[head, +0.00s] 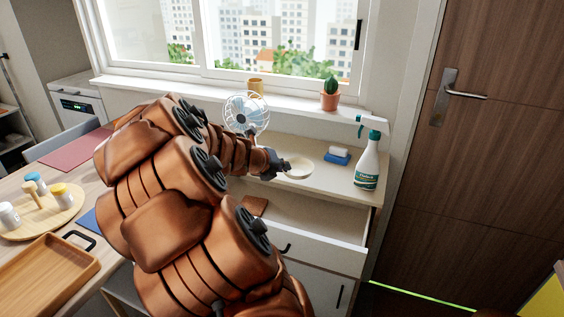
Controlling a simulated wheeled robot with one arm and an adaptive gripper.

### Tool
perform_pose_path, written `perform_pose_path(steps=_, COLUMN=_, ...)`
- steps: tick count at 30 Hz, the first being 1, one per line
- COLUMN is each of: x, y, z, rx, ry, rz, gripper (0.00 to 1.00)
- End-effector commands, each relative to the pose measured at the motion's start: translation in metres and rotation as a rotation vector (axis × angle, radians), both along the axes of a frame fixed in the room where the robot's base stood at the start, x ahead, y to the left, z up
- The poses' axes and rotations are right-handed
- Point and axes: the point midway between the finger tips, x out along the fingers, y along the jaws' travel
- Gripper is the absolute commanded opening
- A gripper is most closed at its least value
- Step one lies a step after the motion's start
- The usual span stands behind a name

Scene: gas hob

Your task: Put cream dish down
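The cream dish (299,168) is a small, shallow round dish at the middle of the head view. It shows level, at or just above the top of the white cabinet (340,184). My gripper (284,165) is dark grey and reaches in from the left. Its fingertips meet or overlap the dish's left rim. The fingers are too small and too foreshortened to show whether they are closed on the rim. I cannot tell whether the dish touches the cabinet top.
A blue-and-white sponge (337,156) and a spray bottle (368,160) stand to the right. A wire fan (246,114) stands behind my gripper. The cabinet's upper drawer (310,229) is pulled open below, with a brown item (255,205) in it. A potted cactus (330,96) is on the sill.

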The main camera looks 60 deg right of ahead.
Motion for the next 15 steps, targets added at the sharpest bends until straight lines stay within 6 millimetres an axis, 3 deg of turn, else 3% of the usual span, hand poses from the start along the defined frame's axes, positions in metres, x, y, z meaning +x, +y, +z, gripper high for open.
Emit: perform_pose_path(steps=15, x=0.044, y=-0.071, z=-0.007, rx=-0.002, ry=-0.002, rz=0.001, gripper=0.0)
